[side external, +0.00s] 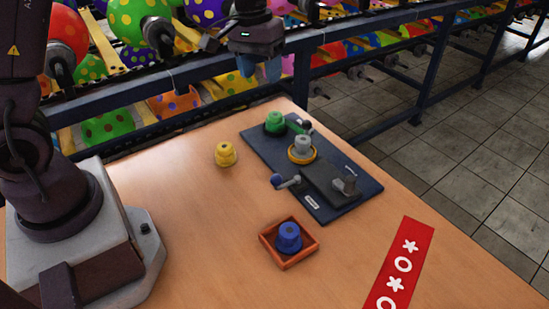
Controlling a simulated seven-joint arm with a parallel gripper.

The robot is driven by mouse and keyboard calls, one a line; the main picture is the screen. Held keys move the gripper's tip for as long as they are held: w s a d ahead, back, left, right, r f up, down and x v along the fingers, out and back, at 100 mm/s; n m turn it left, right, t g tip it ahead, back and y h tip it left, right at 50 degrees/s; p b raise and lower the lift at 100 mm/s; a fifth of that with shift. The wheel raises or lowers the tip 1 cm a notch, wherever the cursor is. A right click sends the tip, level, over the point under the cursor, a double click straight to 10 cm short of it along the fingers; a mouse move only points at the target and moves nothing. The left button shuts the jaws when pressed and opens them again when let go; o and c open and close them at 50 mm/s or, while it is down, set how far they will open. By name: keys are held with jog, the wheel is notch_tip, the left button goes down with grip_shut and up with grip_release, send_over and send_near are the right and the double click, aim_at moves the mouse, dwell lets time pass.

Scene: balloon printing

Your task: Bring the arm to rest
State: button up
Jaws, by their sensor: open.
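My gripper (262,68) hangs high at the top middle, above the far edge of the table and in front of the balloon racks. Its fingers point down, stand apart from everything on the table, and hold nothing that I can see. My arm's base stands at the left of the table.
On the wooden table (180,195) lies a dark board (262,143) with a green piece (275,123), a grey piece (303,144) and a crank. A yellow piece (225,154) stands left of it. A blue piece (289,236) sits in an orange tray (265,252). A red strip (418,237) lies right.

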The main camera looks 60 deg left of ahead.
jog(key=s+d+r+m+t, duration=0.1)
jog(key=s+r, duration=0.2)
jog(key=s, duration=0.3)
jog(key=s+d+r+m+t, duration=0.2)
jog(key=s+r, duration=0.2)
jog(key=s, duration=0.3)
jog(key=s+d+r+m+t+y, duration=0.1)
jog(key=s+r, duration=0.2)
jog(key=s, duration=0.4)
jog(key=shift+s+d+r+t, duration=0.25)
jog(key=shift+d+t, duration=0.05)
jog(key=shift+t, duration=0.1)
